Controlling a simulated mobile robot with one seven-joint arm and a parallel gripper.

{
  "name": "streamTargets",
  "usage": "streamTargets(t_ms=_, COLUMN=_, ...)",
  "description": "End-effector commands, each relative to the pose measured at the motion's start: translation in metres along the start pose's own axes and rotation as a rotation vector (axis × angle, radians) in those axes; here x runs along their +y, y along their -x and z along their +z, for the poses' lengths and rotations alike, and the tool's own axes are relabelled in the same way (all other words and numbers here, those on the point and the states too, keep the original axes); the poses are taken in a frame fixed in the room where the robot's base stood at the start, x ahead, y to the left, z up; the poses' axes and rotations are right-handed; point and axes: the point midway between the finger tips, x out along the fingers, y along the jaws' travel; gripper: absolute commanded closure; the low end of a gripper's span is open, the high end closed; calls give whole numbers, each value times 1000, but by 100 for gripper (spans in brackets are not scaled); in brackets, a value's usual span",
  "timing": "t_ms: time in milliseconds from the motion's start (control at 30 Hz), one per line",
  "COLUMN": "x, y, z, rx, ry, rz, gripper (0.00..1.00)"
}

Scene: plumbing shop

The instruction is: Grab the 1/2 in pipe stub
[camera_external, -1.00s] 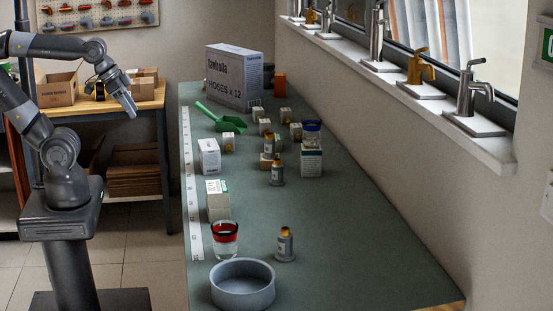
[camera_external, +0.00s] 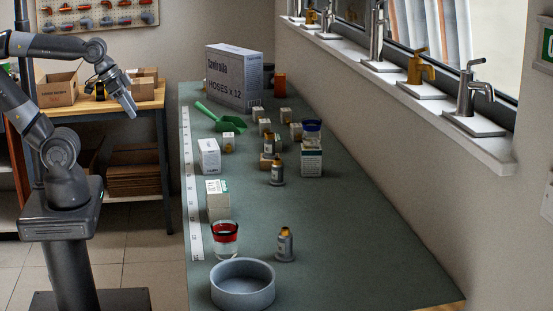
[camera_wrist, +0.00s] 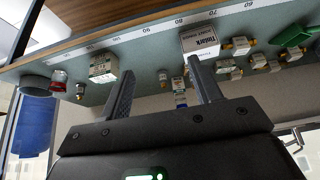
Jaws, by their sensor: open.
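Several small grey-bodied pieces with brass-coloured tops stand on the green bench. One is near the front (camera_external: 284,245), one in the middle (camera_external: 277,173), and one behind it (camera_external: 268,145) on a small box. Their labels are too small to read, so I cannot tell which is the 1/2 in pipe stub. My gripper (camera_external: 131,104) is left of the bench, in the air and well apart from these pieces. In the wrist view my gripper (camera_wrist: 160,66) is open and empty, its fingers spread. Similar small pieces show beyond it, one at left (camera_wrist: 80,91) and one between the fingers (camera_wrist: 163,77).
A windowsill with taps (camera_external: 468,90) runs along the right wall.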

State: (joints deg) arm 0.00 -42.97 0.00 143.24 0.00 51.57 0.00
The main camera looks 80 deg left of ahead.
Motion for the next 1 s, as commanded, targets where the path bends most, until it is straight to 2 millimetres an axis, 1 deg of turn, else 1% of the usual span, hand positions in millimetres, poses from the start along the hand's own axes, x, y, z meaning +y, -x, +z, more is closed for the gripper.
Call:
streamTargets(t_ms=200, x=1, y=0, z=-2, rx=-1, ry=-3, rz=3, gripper=42)
streamTargets(t_ms=267, x=3, y=0, z=-8, rx=-2, ry=-10, rz=10, gripper=42)
streamTargets(t_ms=333, x=7, y=0, z=-20, rx=-8, ry=-26, rz=26, gripper=42)
streamTargets(t_ms=367, x=10, y=-1, z=-27, rx=-11, ry=-35, rz=35, gripper=42)
streamTargets(t_ms=467, x=23, y=-4, z=-57, rx=-21, ry=-71, rz=73, gripper=42)
streamTargets(t_ms=600, x=46, y=-13, z=-102, rx=-35, ry=-129, rz=127, gripper=42)
streamTargets(t_ms=667, x=58, y=-19, z=-121, rx=-40, ry=-154, rz=146, gripper=42)
streamTargets(t_ms=800, x=88, y=-37, z=-162, rx=-53, ry=-214, rz=190, gripper=42)
streamTargets(t_ms=867, x=103, y=-46, z=-178, rx=-59, ry=-238, rz=207, gripper=42)
streamTargets(t_ms=900, x=113, y=-53, z=-188, rx=-62, ry=-256, rz=217, gripper=42)
streamTargets(t_ms=967, x=130, y=-64, z=-203, rx=-68, ry=-283, rz=231, gripper=42)
streamTargets(t_ms=1000, x=141, y=-71, z=-212, rx=-71, ry=-300, rz=240, gripper=42)
